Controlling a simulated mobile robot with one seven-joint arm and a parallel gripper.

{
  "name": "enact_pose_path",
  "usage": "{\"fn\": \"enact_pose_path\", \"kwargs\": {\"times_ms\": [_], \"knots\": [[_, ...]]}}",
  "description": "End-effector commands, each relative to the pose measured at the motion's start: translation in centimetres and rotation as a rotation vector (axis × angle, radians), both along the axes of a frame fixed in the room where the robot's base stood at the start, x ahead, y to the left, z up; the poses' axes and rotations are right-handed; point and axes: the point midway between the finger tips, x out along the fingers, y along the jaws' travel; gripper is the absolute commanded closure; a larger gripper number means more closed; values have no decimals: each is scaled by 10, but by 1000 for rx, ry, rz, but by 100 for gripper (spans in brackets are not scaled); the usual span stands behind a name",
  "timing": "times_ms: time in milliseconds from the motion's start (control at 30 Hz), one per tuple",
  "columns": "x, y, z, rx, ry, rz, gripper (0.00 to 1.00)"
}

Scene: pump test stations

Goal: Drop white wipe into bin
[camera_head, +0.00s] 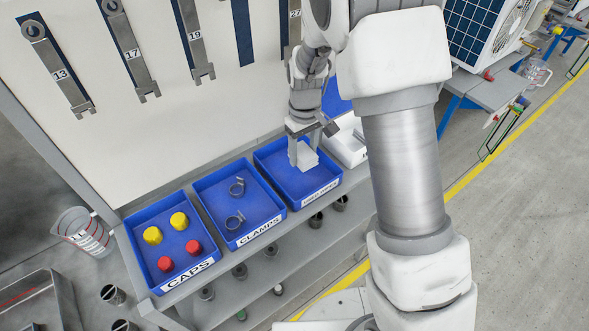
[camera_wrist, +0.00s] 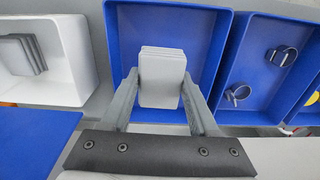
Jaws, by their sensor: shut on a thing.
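My gripper (camera_head: 301,152) points down over the rightmost blue bin (camera_head: 273,157) and is shut on the white wipe (camera_head: 308,161). In the wrist view, the wipe (camera_wrist: 162,85) looks like a folded, layered white pad between the two fingers of my gripper (camera_wrist: 163,92). The blue bin (camera_wrist: 208,20) lies beneath it in that view, and its visible floor looks bare. I cannot tell how far the wipe is above the bin floor.
A white box (camera_wrist: 75,85) beside the bin holds more folded wipes (camera_wrist: 22,53). On the other side are the CLAMPS bin (camera_head: 217,178) with two metal clamps and the CAPS bin (camera_head: 143,233) with yellow and red caps. Wrenches hang on the back panel (camera_head: 150,150).

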Motion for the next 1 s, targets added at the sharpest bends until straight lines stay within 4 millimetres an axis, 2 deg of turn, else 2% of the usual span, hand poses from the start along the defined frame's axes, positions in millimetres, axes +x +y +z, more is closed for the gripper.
{"fn": "enact_pose_path", "kwargs": {"times_ms": [33, 200, 500, 533, 700, 1000], "knots": [[0, 0, -11, -1, 2, 0, 84], [0, 0, -25, -1, 2, 1, 84], [0, 0, -26, -1, -1, 1, 84], [0, 0, -26, -1, -1, 1, 36], [0, 0, -26, 0, 0, 1, 5], [0, 0, -26, 0, 0, 1, 4]]}}
